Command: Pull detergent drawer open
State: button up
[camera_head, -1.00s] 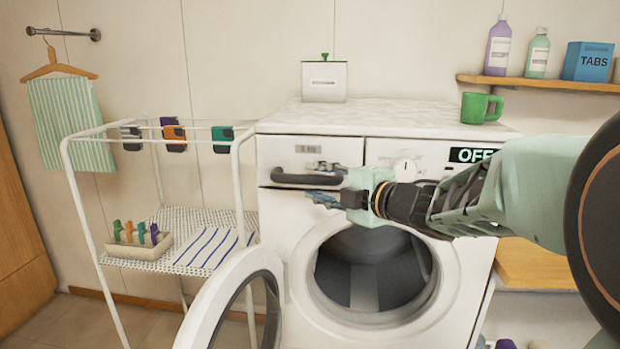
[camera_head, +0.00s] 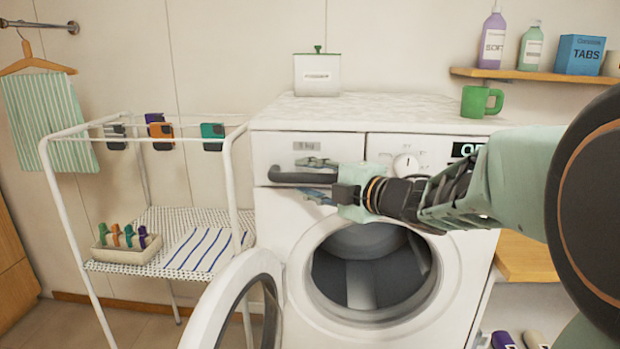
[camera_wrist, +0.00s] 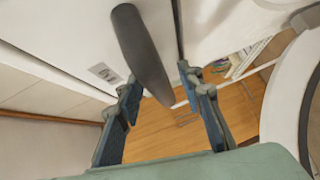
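The detergent drawer (camera_head: 283,150) is at the upper left of the white washing machine's front and looks flush with it. Its dark grey bar handle (camera_head: 290,178) runs along the drawer's lower edge. My gripper (camera_head: 318,178) is at the handle's right part, one finger above and one below it. In the wrist view the handle (camera_wrist: 142,52) reaches in between the two fingers of my gripper (camera_wrist: 160,82), with a visible gap on each side. The fingers are open. The handle's right end is partly hidden by my gripper in the head view.
The machine's round door (camera_head: 238,305) hangs open at the lower left. A white drying rack (camera_head: 60,190) stands to the left. A green mug (camera_head: 474,102) and a white box (camera_head: 317,76) are on the machine's top. A shelf (camera_head: 540,76) with bottles is at right.

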grip_shut()
